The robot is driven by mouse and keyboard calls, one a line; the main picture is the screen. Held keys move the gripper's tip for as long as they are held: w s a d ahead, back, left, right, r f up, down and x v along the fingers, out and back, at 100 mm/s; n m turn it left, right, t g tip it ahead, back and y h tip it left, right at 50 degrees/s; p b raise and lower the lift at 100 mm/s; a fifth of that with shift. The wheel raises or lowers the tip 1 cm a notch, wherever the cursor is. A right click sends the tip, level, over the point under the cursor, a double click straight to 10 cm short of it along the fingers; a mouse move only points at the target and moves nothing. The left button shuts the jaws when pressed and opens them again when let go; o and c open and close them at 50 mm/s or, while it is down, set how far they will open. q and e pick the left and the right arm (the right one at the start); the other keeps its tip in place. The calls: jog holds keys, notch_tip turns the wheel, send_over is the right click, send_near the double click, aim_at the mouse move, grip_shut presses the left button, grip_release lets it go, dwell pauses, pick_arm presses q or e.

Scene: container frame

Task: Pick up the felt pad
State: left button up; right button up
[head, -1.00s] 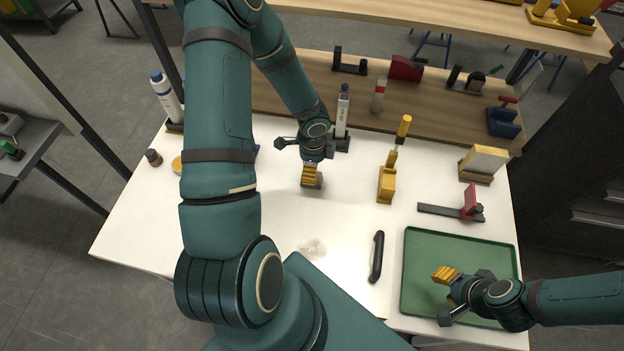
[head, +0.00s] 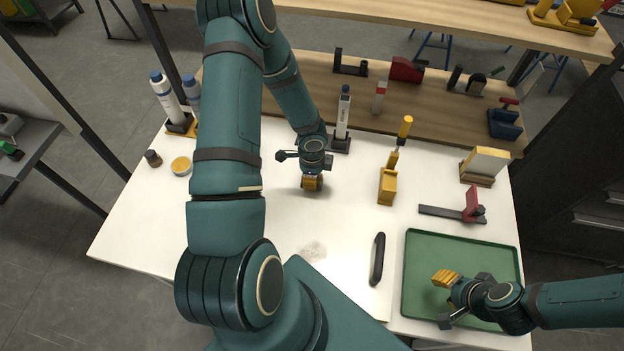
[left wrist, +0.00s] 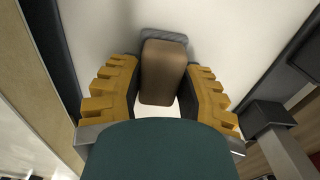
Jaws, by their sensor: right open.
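The felt pad appears to be the brown block with a grey underside (left wrist: 164,72) in the left wrist view. It stands between the two yellow fingers of my left gripper (left wrist: 163,85). The fingers are on both sides of it, very close; I cannot tell whether they press on it. In the head view my left gripper (head: 312,184) points down at the white table, and its fingers mostly hide the pad. My right gripper (head: 445,277) is open and empty over the green tray, at the right.
The green tray (head: 418,245) lies on the white table (head: 345,220). A black handle (head: 377,258), a yellow-handled tool (head: 388,185) and a red-and-black clamp-like item (head: 470,207) lie nearby. A marker-like bottle in a dark stand (head: 343,115) is close behind my left gripper.

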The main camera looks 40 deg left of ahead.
pick_arm(q)
grip_shut()
